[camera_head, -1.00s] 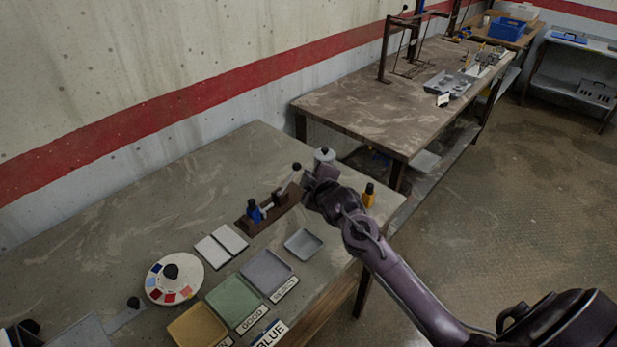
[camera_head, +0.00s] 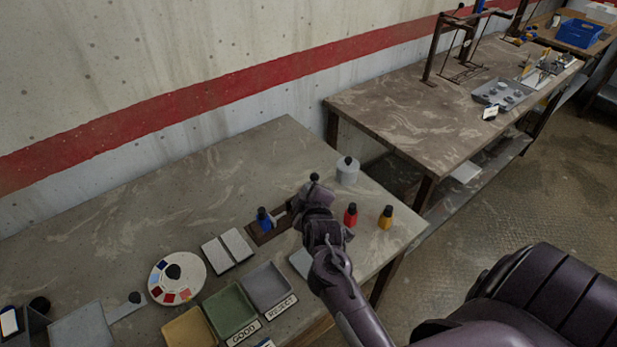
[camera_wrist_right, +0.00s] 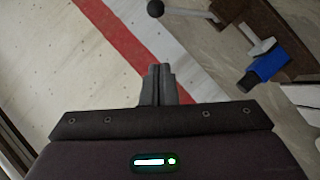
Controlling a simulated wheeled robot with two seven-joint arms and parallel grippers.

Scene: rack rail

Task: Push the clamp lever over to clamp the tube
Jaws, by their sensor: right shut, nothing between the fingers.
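The clamp fixture has a dark brown base (camera_head: 262,236) on the near table. A blue tube piece (camera_head: 263,219) stands at its left end. The lever's black ball knob (camera_head: 314,177) shows just above my right gripper (camera_head: 309,192), which partly hides the lever and the fixture's right end. In the right wrist view, the knob (camera_wrist_right: 155,8) and pale lever rod (camera_wrist_right: 196,14) are at the top, with the blue piece (camera_wrist_right: 268,67) at right. The right gripper's fingers (camera_wrist_right: 159,70) are shut and empty, apart from the knob in that picture. My left gripper is not in view.
A grey canister (camera_head: 348,172), a red bottle (camera_head: 350,214) and a yellow bottle (camera_head: 386,217) stand right of the fixture. White plates (camera_head: 227,250), trays (camera_head: 229,309) and a colour disc (camera_head: 176,278) lie left and in front. The table behind the fixture is clear.

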